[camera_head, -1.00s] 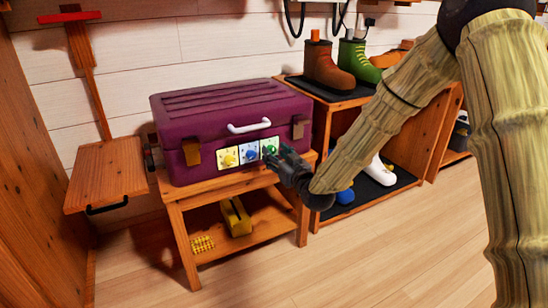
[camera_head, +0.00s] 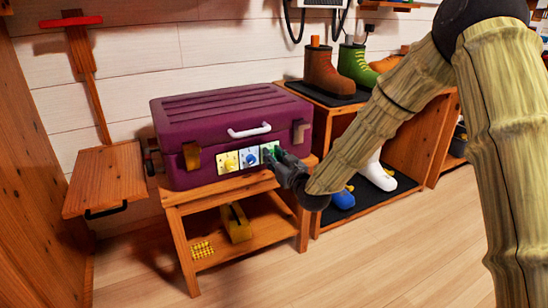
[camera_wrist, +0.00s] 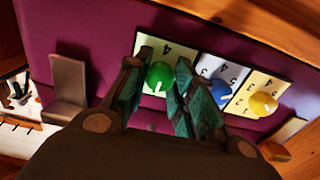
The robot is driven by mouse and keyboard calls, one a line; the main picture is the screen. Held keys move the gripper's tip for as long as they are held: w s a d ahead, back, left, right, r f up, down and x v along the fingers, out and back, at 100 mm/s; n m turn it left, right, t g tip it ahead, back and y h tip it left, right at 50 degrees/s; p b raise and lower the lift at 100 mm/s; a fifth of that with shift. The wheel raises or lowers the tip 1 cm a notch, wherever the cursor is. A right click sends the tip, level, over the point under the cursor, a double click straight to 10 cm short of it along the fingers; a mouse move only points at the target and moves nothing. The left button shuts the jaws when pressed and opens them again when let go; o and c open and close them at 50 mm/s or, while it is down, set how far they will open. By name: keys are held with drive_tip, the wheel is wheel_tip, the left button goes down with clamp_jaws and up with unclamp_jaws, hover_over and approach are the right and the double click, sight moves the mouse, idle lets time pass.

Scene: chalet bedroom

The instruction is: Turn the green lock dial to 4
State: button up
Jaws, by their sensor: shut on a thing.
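A purple case (camera_head: 225,120) with a white handle stands on a wooden stand. Its front carries three dials on pale plates: yellow (camera_head: 229,163), blue (camera_head: 251,159) and green (camera_head: 269,151). My gripper (camera_head: 276,156) is at the green dial and partly hides it in the head view. In the wrist view, which is turned about upside down, the green dial (camera_wrist: 158,77) sits between the fingers of my gripper (camera_wrist: 157,88), which are shut on it. A 4 is readable on its plate above the knob. A pale mark shows on the knob's lower part; its exact setting is unclear.
The blue dial (camera_wrist: 220,92) is close beside one finger. A shoe rack (camera_head: 345,115) with boots stands right of the case. A yellow object (camera_head: 235,222) lies on the stand's lower shelf. The floor in front is clear.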

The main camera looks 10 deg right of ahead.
drive_tip(key=shift+m+p, duration=0.3)
drive_tip(key=shift+p, duration=0.05)
drive_tip(key=m+p, duration=0.2)
drive_tip(key=p, duration=0.1)
drive_tip(key=shift+r+m, duration=0.2)
drive_tip(key=shift+m, duration=0.1)
drive_tip(key=m+p, duration=0.4)
drive_tip(key=m, duration=0.1)
drive_tip(key=shift+f, duration=0.1)
drive_tip(key=m+p, duration=0.1)
drive_tip(key=m, duration=0.3)
drive_tip(key=shift+d+f+m+p, duration=0.1)
drive_tip(key=shift+m+p, duration=0.3)
drive_tip(key=shift+f+m+b, duration=0.1)
drive_tip(key=shift+m+b, duration=4.35)
drive_tip(key=shift+m, duration=6.95)
